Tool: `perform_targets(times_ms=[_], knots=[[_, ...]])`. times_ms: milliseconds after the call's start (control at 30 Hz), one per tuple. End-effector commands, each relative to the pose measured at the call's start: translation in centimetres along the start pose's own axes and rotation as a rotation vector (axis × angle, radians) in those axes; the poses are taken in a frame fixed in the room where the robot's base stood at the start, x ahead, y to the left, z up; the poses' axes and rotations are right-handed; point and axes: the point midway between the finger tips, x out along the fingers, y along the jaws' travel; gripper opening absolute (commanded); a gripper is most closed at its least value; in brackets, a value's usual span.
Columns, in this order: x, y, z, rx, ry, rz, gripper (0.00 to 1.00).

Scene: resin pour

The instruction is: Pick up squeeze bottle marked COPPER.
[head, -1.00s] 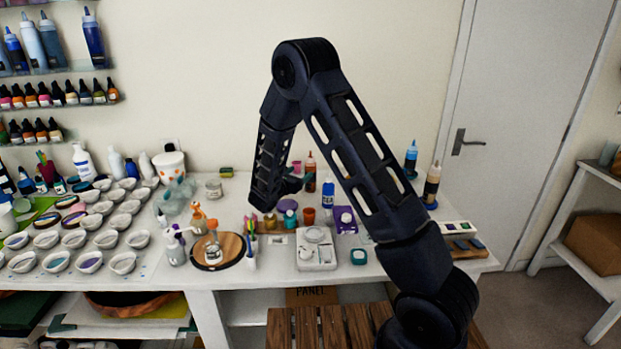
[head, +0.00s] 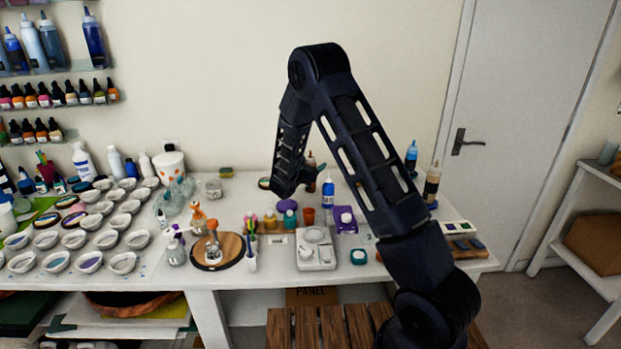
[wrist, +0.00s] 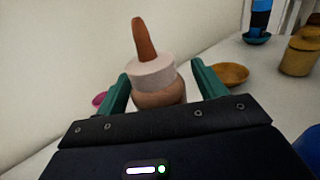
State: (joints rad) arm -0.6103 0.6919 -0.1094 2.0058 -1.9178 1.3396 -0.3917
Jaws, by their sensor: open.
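A squeeze bottle with a copper-brown nozzle, white collar and brown body (wrist: 152,78) stands in the wrist view between the two green fingers of my gripper (wrist: 163,84). Its marking is not visible from here. In the head view its brown top (head: 311,160) shows at the back of the table, and its body is mostly hidden by my arm. My gripper is open, with a finger on each side of the bottle. I cannot tell whether either finger touches it. The bottle's lower part is hidden by the gripper's body.
A blue bottle (head: 327,191) stands just in front, and its blue edge shows in the wrist view (wrist: 312,148). A brown dish (wrist: 234,73) and ochre jar (wrist: 300,56) lie beyond the right finger. The wall is close on the left. Cups (head: 110,222) crowd the table's left.

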Motion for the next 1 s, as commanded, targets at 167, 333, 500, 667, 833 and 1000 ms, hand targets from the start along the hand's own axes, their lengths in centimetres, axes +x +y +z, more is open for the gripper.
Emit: perform_targets(times_ms=[167,333,500,667,833,1000], knots=[[0.3,0.0,0.0,0.0,0.0,0.001,0.7],[0.2,0.0,0.0,0.0,0.0,0.0,0.5],[0.2,0.0,0.0,0.0,0.0,0.0,0.17],[0.2,0.0,0.1,0.001,0.0,0.0,0.16],[0.2,0.0,0.6,0.002,-0.001,0.0,0.16],[0.2,0.0,2.9,0.004,-0.001,0.0,0.16]])
